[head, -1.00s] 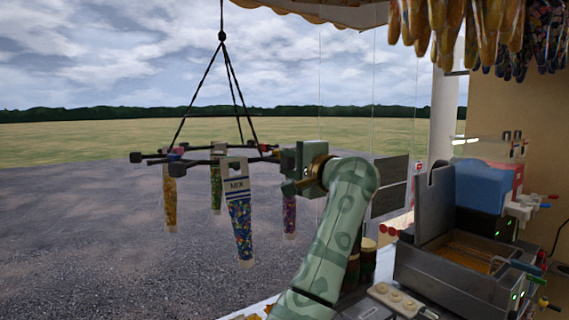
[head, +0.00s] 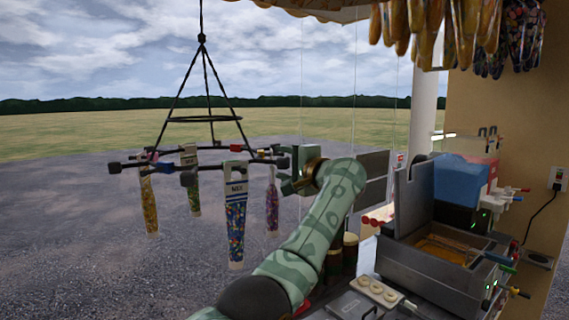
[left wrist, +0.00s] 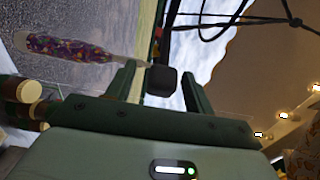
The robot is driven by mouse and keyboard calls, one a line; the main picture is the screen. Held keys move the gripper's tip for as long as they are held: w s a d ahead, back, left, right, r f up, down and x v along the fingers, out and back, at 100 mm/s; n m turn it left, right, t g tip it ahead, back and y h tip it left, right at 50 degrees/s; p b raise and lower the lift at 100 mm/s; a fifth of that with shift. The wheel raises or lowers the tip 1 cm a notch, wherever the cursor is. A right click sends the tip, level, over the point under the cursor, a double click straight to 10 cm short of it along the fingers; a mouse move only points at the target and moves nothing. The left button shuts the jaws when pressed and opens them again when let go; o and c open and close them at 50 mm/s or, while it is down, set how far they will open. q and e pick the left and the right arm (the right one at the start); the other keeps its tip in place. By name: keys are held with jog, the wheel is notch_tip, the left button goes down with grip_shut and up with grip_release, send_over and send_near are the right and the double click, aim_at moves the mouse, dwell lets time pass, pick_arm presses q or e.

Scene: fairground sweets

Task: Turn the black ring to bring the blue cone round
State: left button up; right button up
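The black ring (head: 205,121) hangs on black ropes, with dark bars ending in blocks below it. The blue cone (head: 236,225), labelled MIX, hangs at the front, right of centre. A yellow cone (head: 149,205) hangs at the left, a green cone (head: 191,185) behind, and a purple cone (head: 271,205) at the right. My left gripper (head: 287,165) is at the right end of the bars. In the left wrist view its open fingers (left wrist: 160,74) stand on either side of a black end block (left wrist: 162,80), with narrow gaps. My right gripper is out of view.
The counter with dark jars (head: 349,247), a white tray with rings (head: 377,291) and a grey fryer (head: 440,262) lies to the right, past my left arm. Filled bags (head: 465,30) hang at top right. Open air surrounds the hanging ring on the left.

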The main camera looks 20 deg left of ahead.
pick_arm(q)
jog(key=b+v, duration=0.3)
jog(key=v, duration=0.7)
dwell(0.8)
